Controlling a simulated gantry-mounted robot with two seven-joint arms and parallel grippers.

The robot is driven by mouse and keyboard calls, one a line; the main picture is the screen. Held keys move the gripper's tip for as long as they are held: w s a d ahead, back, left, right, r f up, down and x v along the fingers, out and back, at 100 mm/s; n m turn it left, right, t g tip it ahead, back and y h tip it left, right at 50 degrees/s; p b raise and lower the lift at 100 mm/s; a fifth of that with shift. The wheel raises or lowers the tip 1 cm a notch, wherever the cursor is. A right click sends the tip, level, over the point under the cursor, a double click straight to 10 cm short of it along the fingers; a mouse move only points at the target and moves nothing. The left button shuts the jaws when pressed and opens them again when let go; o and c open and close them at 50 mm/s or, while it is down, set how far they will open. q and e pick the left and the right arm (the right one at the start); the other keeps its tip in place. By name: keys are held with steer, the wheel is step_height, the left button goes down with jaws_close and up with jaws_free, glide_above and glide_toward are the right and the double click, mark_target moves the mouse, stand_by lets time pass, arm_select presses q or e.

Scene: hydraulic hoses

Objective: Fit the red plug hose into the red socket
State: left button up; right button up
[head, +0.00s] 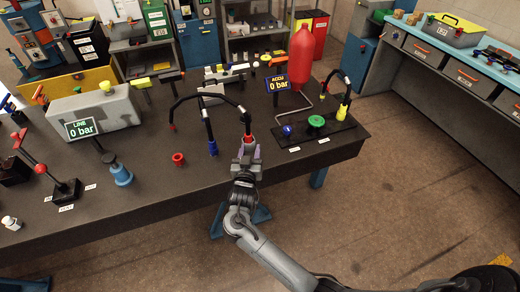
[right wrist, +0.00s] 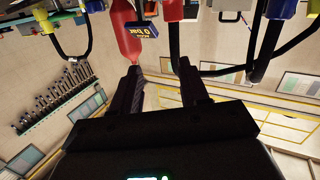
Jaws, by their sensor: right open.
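The red plug (head: 247,138) hangs at the right end of a black hose (head: 243,113) that arches over the bench. My right gripper (head: 247,152) is just in front of the red plug with its jaws apart. In the right wrist view the picture is upside down; the red plug (right wrist: 173,10) is at the top, beyond the two open fingers (right wrist: 160,68), and nothing is between them. The red socket (head: 178,159) is a short red ring on the bench top, to the left of the gripper. My left gripper is not in view.
A blue plug (head: 212,147) hangs just left of the red one. A blue socket (head: 121,174) stands further left. The red accumulator (head: 302,55), its display (head: 278,82) and a green knob (head: 316,121) are to the right. The bench front between the sockets and gripper is clear.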

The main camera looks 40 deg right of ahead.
mark_target(247, 125)
steer(key=shift+m, duration=0.4)
steer(key=w, duration=0.2)
steer(key=w+d+r+b, duration=0.1)
steer(key=w, duration=0.1)
steer(key=w+d+r+b, duration=0.1)
steer(key=shift+w+d, duration=0.25)
steer(key=shift+w, duration=0.15)
steer(key=shift+b+x, duration=0.5)
steer(key=shift+x, duration=0.5)
steer(key=x, duration=0.4)
steer(key=shift+d+b, duration=0.1)
steer(key=shift+b, duration=0.3)
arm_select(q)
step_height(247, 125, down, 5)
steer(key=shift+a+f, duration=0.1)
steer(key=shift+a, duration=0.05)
arm_select(e)
steer(key=shift+c, duration=0.3)
jaws_close()
